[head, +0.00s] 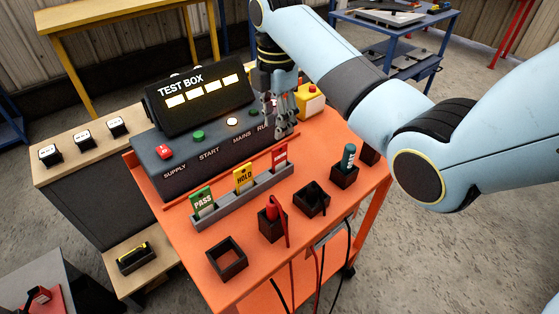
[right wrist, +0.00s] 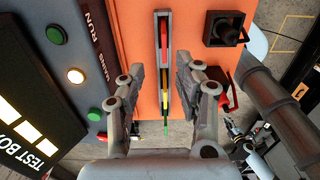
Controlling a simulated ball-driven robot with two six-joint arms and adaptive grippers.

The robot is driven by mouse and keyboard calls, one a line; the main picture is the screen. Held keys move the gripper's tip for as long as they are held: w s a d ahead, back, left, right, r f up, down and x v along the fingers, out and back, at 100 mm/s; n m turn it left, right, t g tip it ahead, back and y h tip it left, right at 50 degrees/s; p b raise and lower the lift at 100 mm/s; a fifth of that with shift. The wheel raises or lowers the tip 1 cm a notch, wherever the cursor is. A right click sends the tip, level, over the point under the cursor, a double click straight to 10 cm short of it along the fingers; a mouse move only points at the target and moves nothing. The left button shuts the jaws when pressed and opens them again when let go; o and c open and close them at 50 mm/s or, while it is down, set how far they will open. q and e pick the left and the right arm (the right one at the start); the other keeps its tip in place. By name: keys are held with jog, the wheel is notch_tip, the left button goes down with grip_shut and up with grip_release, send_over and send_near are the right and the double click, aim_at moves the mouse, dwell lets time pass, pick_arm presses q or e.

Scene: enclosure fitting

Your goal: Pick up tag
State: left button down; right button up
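Three tags stand in a grey slotted rack (head: 245,196) on the orange bench: a green PASS tag (head: 203,201), a yellow HOLD tag (head: 243,177) and a red tag (head: 280,156) at the right end. My right gripper (head: 283,118) is above and behind the red tag's end of the rack, near the test box. In the right wrist view the right gripper (right wrist: 162,80) is open and empty, its fingers on either side of the tag row, with the red tag (right wrist: 164,42) nearest the top. My left gripper is absent from the head view; small grey parts at the lower right of the wrist view may be it.
The test box (head: 205,115) with lit windows and buttons stands behind the rack. In front are black holders (head: 227,257), one with a red plug (head: 272,207) and one with a teal cylinder (head: 348,157). Cables hang over the bench's front edge. A yellow box (head: 309,100) stands behind.

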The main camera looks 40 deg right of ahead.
aim_at(280, 146)
jog(key=f, duration=0.9)
jog(key=shift+s+d+f, duration=0.15)
jog(key=shift+s+f, duration=0.1)
grip_shut()
